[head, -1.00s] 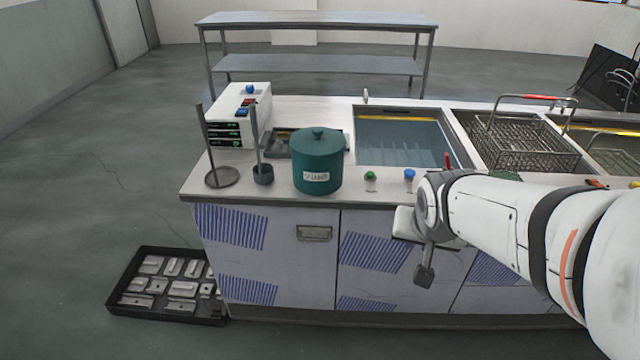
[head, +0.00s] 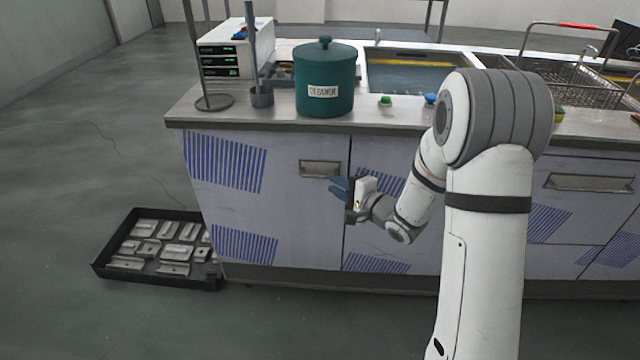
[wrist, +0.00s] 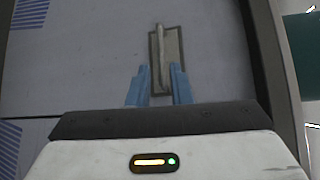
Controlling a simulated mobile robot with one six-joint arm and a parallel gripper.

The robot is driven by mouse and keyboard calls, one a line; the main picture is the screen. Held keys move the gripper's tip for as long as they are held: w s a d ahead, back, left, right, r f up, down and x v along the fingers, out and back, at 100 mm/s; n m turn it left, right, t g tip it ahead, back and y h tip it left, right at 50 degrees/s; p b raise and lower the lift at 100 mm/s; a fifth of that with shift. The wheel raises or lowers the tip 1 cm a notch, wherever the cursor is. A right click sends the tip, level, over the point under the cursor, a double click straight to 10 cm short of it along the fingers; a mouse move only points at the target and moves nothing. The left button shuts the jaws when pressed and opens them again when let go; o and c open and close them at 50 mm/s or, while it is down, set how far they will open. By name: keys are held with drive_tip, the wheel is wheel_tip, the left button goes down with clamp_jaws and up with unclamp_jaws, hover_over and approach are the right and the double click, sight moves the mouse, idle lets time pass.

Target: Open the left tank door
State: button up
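The left tank door (head: 285,205) is a pale panel with blue hatched patches on the cabinet front, and looks closed. Its metal handle (head: 320,168) sits in a recessed plate near the door's upper right corner. My gripper (head: 338,186) is just right of and below the handle in the head view. In the wrist view, my gripper (wrist: 158,72) has its two blue fingers apart, with the bar of the handle (wrist: 161,58) lined up between them and running beyond the tips. I cannot tell whether the fingers touch it.
A teal lidded pot (head: 325,82) stands on the counter above the door. A black tray of metal parts (head: 222,285) lies on the floor at the cabinet's left end. Another handle (head: 590,183) is on the right panel. The floor before the left door is clear.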

sight(322, 177)
drive_tip(key=shift+b+x, duration=0.7)
drive_tip(key=shift+x, duration=2.8)
drive_tip(key=shift+c, duration=0.3)
clamp_jaws()
